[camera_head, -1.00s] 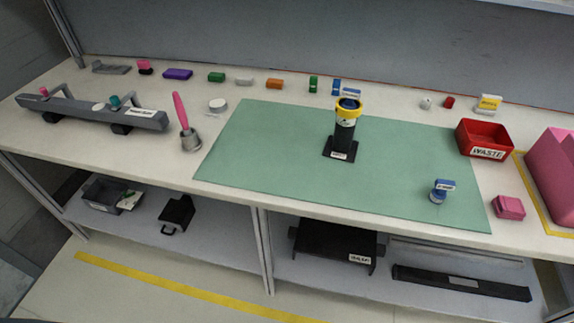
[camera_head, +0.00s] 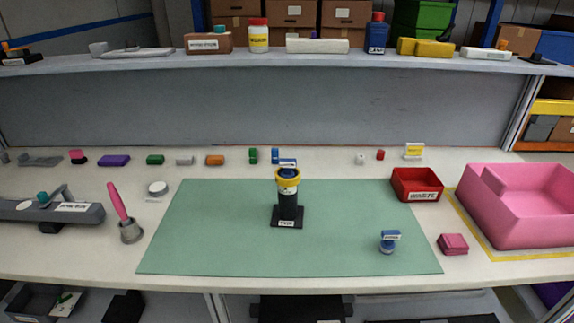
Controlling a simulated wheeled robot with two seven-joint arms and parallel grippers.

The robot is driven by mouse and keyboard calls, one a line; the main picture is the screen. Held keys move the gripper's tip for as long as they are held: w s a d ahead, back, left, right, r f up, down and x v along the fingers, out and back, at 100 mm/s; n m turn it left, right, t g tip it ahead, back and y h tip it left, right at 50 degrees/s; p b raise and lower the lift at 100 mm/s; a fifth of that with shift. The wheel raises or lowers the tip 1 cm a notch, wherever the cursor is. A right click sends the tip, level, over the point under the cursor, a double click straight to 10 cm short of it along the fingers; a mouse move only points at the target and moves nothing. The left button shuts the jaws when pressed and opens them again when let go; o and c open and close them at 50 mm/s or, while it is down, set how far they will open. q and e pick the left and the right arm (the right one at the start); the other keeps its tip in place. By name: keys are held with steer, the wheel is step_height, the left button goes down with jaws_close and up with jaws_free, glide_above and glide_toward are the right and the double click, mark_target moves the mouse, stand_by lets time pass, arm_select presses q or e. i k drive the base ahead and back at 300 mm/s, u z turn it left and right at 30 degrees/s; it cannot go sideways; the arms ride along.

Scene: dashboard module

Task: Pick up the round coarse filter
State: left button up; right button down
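No label that I can read says coarse filter, so I cannot tell for sure which piece it is. A flat round white disc (camera_head: 157,187) lies on the bench left of the mat. A black cylinder with a yellow collar and blue inside (camera_head: 288,195) stands upright on a dark base mid-mat. Neither of my grippers is in view.
A red waste bin (camera_head: 417,185), a pink block (camera_head: 453,244) and a large pink tub (camera_head: 520,215) stand at right. A pink-handled brush in a cup (camera_head: 122,218) and a grey fixture (camera_head: 50,210) are at left. Small coloured blocks line the back. Much of the mat is clear.

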mark_target(288, 164)
steer(key=k, duration=1.25)
steer(key=u, duration=0.6)
steer(key=i, duration=1.85)
steer(key=z, duration=0.65)
